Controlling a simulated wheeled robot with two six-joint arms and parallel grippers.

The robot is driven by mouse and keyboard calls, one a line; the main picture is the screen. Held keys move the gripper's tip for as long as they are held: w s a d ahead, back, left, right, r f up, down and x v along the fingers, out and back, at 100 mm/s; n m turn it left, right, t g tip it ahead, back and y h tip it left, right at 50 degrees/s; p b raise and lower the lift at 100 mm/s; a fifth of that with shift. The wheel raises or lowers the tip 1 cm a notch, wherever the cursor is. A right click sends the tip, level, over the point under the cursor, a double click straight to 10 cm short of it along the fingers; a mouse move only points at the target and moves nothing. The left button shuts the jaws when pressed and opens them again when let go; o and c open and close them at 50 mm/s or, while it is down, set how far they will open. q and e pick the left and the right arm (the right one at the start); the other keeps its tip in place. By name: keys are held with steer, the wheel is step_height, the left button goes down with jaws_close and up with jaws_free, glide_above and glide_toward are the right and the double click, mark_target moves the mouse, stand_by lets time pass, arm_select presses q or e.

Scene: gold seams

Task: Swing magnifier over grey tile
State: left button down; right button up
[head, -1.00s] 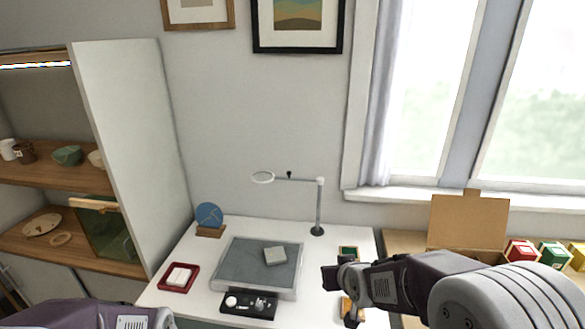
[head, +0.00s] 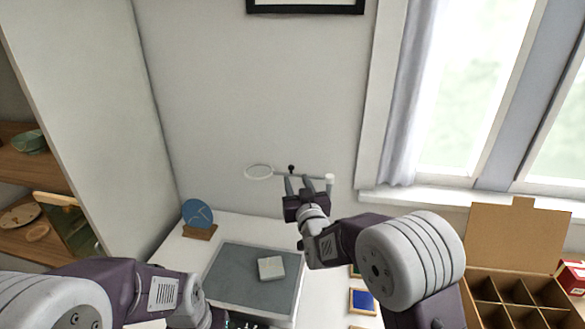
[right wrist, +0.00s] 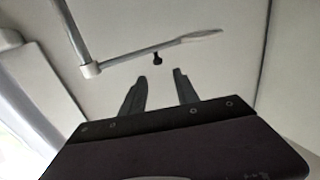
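The magnifier's white ring lens (head: 259,172) hangs on a horizontal arm (head: 318,181) from a white post (head: 330,180) behind the table. A small black knob (head: 291,168) stands on that arm. The grey tile (head: 271,268) lies on the dark mat of a tray (head: 232,268); the lens is behind it, not over it. My right gripper (head: 303,180) is raised in front of the magnifier arm, fingers apart. In the right wrist view the open right gripper (right wrist: 160,88) is empty and the knob (right wrist: 157,59) lies beyond its fingertips.
A blue disc on a wooden stand (head: 198,218) is at the table's back left. A small blue-centred frame (head: 362,301) lies right of the tray. A cardboard divider box (head: 500,290) is at right. Shelves (head: 30,165) stand at left.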

mark_target(292, 168)
steer(key=w+p, duration=0.2)
steer(key=w+a+p, duration=0.1)
steer(key=w+p, duration=0.1)
steer(key=w, duration=0.1)
steer(key=w+p, duration=0.3)
steer(key=shift+w+a+f, duration=0.1)
steer(key=shift+a, duration=0.05)
steer(key=shift+w+a+f, duration=0.1)
steer(key=shift+w+f, duration=0.05)
steer(key=shift+w, duration=0.55)
jaws_close()
stand_by(0.6)
